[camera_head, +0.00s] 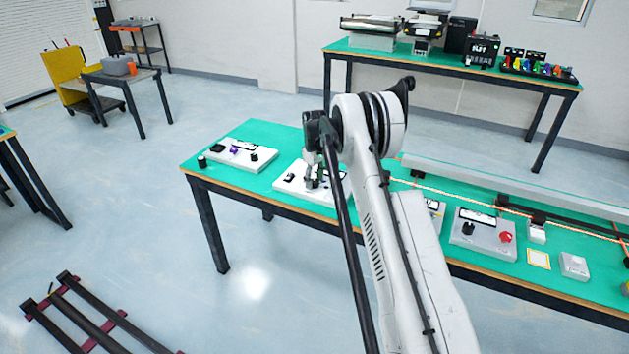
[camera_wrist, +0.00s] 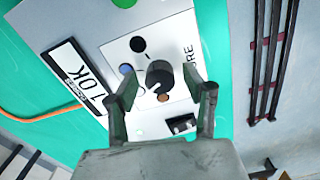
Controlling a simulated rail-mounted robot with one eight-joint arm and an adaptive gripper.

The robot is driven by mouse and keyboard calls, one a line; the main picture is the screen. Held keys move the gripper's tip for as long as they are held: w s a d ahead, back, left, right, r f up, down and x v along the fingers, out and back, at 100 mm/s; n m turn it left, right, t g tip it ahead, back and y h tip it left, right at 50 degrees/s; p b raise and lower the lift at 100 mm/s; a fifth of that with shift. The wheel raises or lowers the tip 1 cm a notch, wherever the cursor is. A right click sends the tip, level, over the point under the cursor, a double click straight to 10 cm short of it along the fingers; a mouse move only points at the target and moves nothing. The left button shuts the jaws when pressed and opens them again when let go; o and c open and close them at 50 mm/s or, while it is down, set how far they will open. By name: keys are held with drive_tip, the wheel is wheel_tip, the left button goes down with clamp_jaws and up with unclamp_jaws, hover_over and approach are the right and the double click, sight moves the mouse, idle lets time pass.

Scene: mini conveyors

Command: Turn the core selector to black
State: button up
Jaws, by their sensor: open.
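The core selector is a black round knob (camera_wrist: 159,74) on a white panel (camera_wrist: 150,122), beside partly hidden lettering ending in "ORE".
A "10K" label plate (camera_wrist: 77,75) and a black switch (camera_wrist: 182,124) are near the knob. Another white control box (camera_head: 225,163) stands left on the green table (camera_head: 255,130). A grey box (camera_head: 465,236) with a red knob (camera_head: 506,237) stands right, near a conveyor (camera_head: 520,187).

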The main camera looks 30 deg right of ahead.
drive_tip(key=c, duration=1.1)
drive_tip(key=shift+c, duration=0.2)
drive_tip(key=m+b, duration=0.3)
drive_tip(key=m, duration=0.1)
drive_tip(key=shift+f+m, duration=0.1)
drive_tip(key=shift+m, duration=0.2)
drive_tip(key=m+b, duration=0.2)
drive_tip(key=m, duration=0.3)
drive_tip(key=shift+b, duration=0.35)
drive_tip(key=m+b, duration=0.1)
drive_tip(key=m, duration=0.4)
drive_tip(key=shift+m, duration=0.4)
drive_tip(key=shift+m+b, duration=0.65)
drive_tip(key=shift+m, duration=1.55)
